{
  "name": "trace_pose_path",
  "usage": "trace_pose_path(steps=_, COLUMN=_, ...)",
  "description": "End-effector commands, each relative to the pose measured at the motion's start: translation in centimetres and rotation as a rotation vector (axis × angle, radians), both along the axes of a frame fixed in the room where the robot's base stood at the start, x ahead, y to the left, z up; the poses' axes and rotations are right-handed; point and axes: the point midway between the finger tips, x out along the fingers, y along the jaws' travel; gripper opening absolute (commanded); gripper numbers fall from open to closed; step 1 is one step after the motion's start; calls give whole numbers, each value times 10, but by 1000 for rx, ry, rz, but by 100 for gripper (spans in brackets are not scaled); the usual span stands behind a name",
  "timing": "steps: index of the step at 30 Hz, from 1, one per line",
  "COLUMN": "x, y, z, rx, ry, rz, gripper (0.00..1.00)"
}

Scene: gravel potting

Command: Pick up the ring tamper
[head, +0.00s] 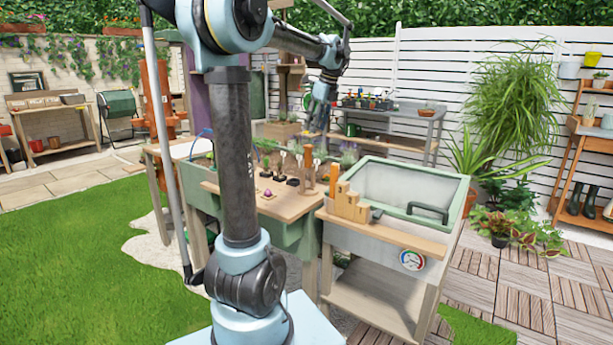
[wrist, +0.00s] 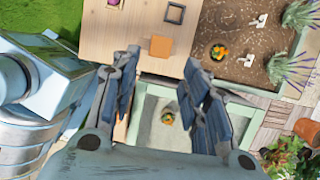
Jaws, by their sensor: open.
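My gripper (head: 320,108) hangs high over the back of the work area in the head view. In the wrist view my gripper (wrist: 160,78) has its blue-grey fingers spread apart with nothing between them. I cannot tell for sure which thing is the ring tamper. A dark square frame (wrist: 175,13) and an orange-brown block (wrist: 160,46) sit on a wooden top (wrist: 110,35), beyond the fingertips in the wrist view. In the head view several small dark pieces, some with pale upright parts (head: 299,160), stand on the wooden bench top (head: 285,209).
A stepped wooden block (head: 347,204) stands by the green-rimmed basin (head: 405,215). In the wrist view a soil bed (wrist: 240,35) holds an orange flower and white markers. A pale tray (wrist: 150,120) with another flower lies below the fingers. Purple spiky plants (wrist: 300,15) edge the bed.

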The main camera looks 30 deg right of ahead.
Motion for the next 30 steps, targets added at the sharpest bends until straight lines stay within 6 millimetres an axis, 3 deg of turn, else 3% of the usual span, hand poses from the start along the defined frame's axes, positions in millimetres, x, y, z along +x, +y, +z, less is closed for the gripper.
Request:
trace_pose_path(steps=12, x=21, y=10, z=-70, rx=0, ry=0, rz=4, gripper=42)
trace_pose_path(steps=23, x=29, y=13, z=-97, rx=-1, ry=0, rz=4, gripper=42)
trace_pose_path(steps=30, x=41, y=17, z=-126, rx=-1, ry=-1, rz=5, gripper=42)
